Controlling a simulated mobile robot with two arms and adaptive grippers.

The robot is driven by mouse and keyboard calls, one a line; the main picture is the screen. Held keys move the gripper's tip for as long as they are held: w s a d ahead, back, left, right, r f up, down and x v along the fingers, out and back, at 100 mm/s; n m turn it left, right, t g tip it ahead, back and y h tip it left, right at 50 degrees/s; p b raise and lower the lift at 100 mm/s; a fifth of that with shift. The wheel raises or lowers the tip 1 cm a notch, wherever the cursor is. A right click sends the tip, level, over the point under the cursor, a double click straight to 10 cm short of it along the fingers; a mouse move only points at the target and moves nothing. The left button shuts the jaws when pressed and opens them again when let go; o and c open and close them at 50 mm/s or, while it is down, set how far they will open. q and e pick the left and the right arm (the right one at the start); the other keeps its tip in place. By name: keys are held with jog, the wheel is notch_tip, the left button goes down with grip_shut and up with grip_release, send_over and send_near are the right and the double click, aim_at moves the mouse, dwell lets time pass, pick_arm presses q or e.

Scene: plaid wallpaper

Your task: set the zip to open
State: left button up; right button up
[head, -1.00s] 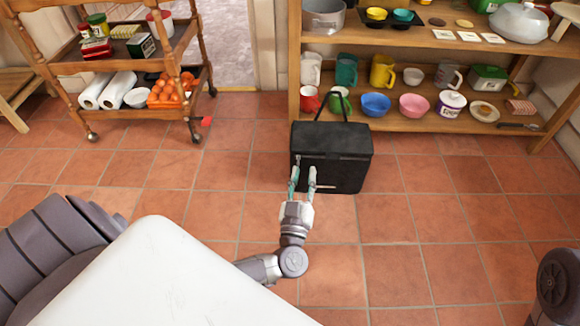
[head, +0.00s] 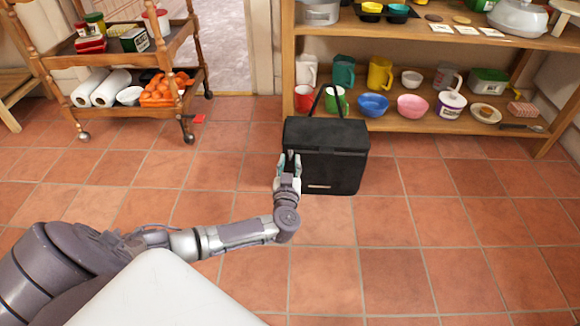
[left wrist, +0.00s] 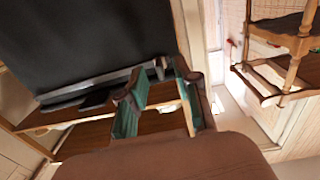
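A black box-shaped bag (head: 335,160) with a raised handle (head: 327,98) stands upright on the tiled floor. A small pale strip shows low on its front. My left gripper (head: 287,163) is at the bag's front left edge in the head view. In the left wrist view, the teal fingers of my left gripper (left wrist: 160,98) are apart, with nothing seen between them. The dark bag (left wrist: 90,40) fills the upper left there, with a grey strip (left wrist: 85,87) along its edge. I cannot tell whether this strip is the zip. Contact is unclear. My right gripper is not in view.
A wooden shelf (head: 435,125) with mugs, bowls and jars stands just behind the bag. A wooden trolley (head: 120,118) with towel rolls and an orange tray is at the back left. The floor right of the bag is clear.

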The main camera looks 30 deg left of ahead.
pick_arm(q)
jog(key=shift+b+x, duration=0.3)
jog(key=shift+x, duration=0.6)
grip_shut()
